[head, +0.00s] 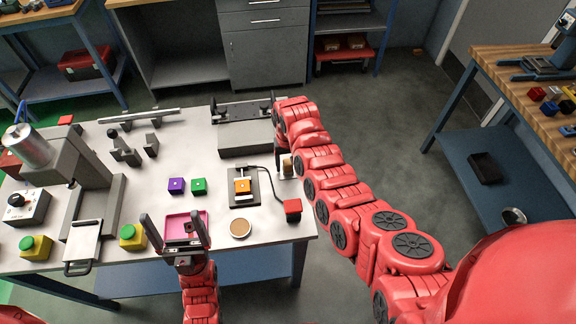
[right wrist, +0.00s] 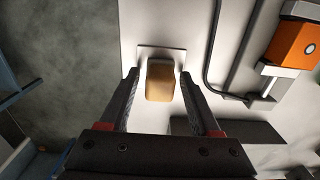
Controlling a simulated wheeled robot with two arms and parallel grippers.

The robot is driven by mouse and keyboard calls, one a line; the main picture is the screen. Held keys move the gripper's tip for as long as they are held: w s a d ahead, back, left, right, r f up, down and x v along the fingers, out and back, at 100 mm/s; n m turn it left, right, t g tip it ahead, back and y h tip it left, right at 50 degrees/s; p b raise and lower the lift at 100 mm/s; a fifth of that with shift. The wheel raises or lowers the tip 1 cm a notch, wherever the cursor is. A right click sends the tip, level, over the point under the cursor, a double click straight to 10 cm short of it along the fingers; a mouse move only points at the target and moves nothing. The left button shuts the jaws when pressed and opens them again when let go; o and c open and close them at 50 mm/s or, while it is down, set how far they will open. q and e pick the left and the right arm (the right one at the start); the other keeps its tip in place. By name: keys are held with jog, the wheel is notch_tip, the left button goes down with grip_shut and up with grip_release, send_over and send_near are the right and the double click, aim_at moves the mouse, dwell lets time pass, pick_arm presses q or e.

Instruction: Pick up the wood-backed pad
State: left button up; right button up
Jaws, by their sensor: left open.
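The wood-backed pad, a small block with a tan wooden top (head: 287,167), sits on a white square plate (right wrist: 146,51) near the table's right edge. In the right wrist view the pad (right wrist: 160,81) lies between the two fingers, with a gap on each side. My right gripper (right wrist: 160,76) is open there; in the head view it (head: 285,160) is partly hidden by my right arm. My left gripper (head: 175,225) is open and empty, its fingers pointing up in front of a pink tray (head: 198,217).
A black fixture with an orange block (head: 242,186) and a cable to a red button box (head: 292,208) stands left of the pad. The floor right of the table is clear.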

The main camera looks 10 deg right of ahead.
aim_at(288, 161)
grip_shut()
jog(key=shift+w+r+b, duration=0.1)
jog(key=shift+r+b, duration=0.35)
jog(key=shift+r, duration=0.25)
notch_tip(288, 161, up, 3)
jog(key=shift+w+f+b, duration=0.1)
jog(key=shift+b, duration=0.75)
notch_tip(288, 161, up, 4)
jog(key=shift+r+p, duration=0.15)
jog(key=shift+p, duration=0.6)
jog(key=shift+s+r+p, duration=0.2)
jog(key=shift+r+p, duration=0.15)
jog(key=shift+r, duration=0.45)
